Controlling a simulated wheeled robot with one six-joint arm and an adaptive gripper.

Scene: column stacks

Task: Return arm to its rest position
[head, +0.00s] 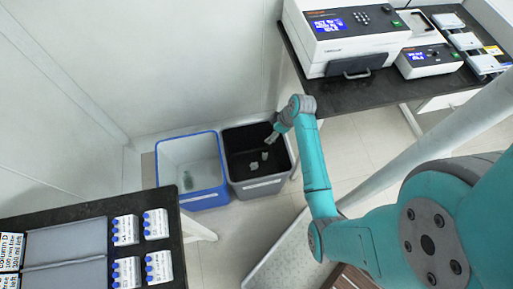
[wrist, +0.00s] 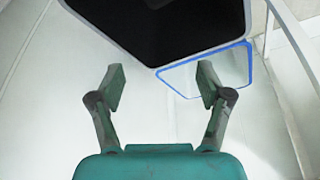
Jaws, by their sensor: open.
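My teal arm (head: 314,165) reaches out over the floor bins in the head view. My gripper (head: 271,141) is above the black-lined grey bin (head: 262,187), near its right back part. In the wrist view my gripper (wrist: 160,85) has its two fingers wide apart with nothing between them. The dark inside of the bin (wrist: 165,20) fills the top of that view. A few small pale items (head: 254,166) lie inside the dark bin.
A bench with white instruments (head: 345,38) is at the upper right. A dark table with white, blue-capped boxes (head: 125,230) is at the lower left.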

